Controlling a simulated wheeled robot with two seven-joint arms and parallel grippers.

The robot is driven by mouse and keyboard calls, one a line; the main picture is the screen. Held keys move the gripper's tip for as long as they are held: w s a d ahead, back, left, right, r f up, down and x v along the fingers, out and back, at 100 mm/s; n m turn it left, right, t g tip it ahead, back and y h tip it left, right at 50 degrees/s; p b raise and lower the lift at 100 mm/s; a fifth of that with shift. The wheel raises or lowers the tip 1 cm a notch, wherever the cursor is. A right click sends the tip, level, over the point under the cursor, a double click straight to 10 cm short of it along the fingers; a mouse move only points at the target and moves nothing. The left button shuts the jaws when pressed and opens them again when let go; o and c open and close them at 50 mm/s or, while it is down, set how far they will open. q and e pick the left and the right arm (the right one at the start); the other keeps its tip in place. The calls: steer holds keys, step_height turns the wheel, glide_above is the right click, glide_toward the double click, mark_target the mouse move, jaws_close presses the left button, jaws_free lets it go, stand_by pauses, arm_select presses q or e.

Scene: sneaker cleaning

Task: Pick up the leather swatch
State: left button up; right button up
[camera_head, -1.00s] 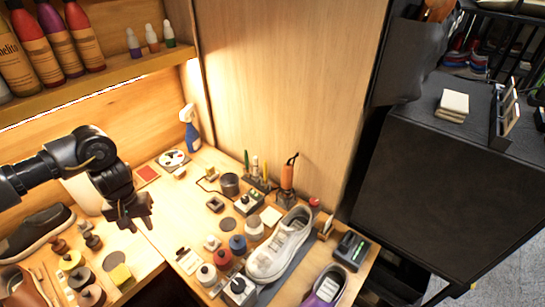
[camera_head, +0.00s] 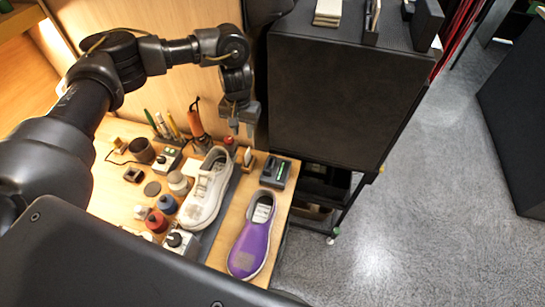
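I cannot make out for sure which thing is the leather swatch. A small stack of flat cream pieces (camera_head: 328,12) lies on top of the black cabinet at the top edge of the picture, partly cut off. My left gripper (camera_head: 242,128) points down in front of the cabinet's left side, above the far end of the workbench. Its two fingers are apart with nothing between them. It is below and left of the cream stack, clear of it. My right gripper is not in view.
The black cabinet (camera_head: 335,95) stands right of the workbench (camera_head: 222,257). The bench holds a white sneaker (camera_head: 205,190), a purple shoe (camera_head: 250,238), several bottles and an upright orange-handled tool (camera_head: 196,122). A dark holder (camera_head: 372,22) stands on the cabinet. Grey floor (camera_head: 430,200) is open at right.

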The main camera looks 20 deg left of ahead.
mark_target(247, 152)
arm_select(q)
steer(key=f, duration=0.6)
steer(key=f+p, duration=0.1)
steer(key=f, duration=0.3)
steer(key=shift+s+d, duration=0.1)
steer(key=shift+d, duration=0.2)
steer(key=shift+f, duration=0.45)
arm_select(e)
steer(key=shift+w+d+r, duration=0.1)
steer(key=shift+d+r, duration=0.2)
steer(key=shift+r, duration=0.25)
arm_select(q)
jaws_close()
